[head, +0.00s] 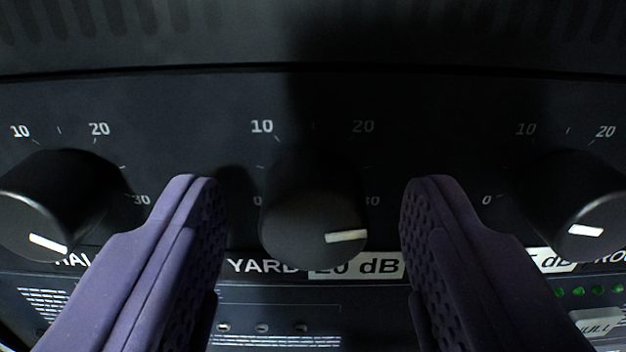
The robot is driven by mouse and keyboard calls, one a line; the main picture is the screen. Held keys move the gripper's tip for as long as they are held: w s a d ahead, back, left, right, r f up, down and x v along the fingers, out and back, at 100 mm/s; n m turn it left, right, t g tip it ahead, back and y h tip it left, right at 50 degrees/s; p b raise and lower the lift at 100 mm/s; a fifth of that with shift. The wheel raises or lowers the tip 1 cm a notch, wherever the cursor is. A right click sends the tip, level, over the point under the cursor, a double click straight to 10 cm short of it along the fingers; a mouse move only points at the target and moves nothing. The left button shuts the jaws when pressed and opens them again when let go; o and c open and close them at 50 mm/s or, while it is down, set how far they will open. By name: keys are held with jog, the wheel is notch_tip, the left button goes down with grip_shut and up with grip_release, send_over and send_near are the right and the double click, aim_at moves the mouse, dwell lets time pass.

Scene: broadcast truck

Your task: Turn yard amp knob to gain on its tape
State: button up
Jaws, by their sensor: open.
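The YARD amp knob (313,208) is black and round, in the middle of the view on a dark panel. Its white pointer line (347,237) lies on the right of its face and points right, towards the 30 end of the scale. Its tape (375,267) below reads what looks like 20 dB; the knob hides the top of the first digit. Printed marks 10, 20 and 30 ring the knob, with 20 at the upper right. My gripper (312,200) is open, one purple finger on each side of the knob, with gaps between.
A left knob (60,205) and a right knob (575,205) stand close outside my fingers, each with its own scale. A ribbed dark panel (150,30) runs above. Lower gear with green lights (597,291) lies below.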

jog(key=shift+s, duration=0.15)
grip_shut()
jog(key=n, duration=0.4)
jog(key=shift+n, duration=1.8)
grip_release()
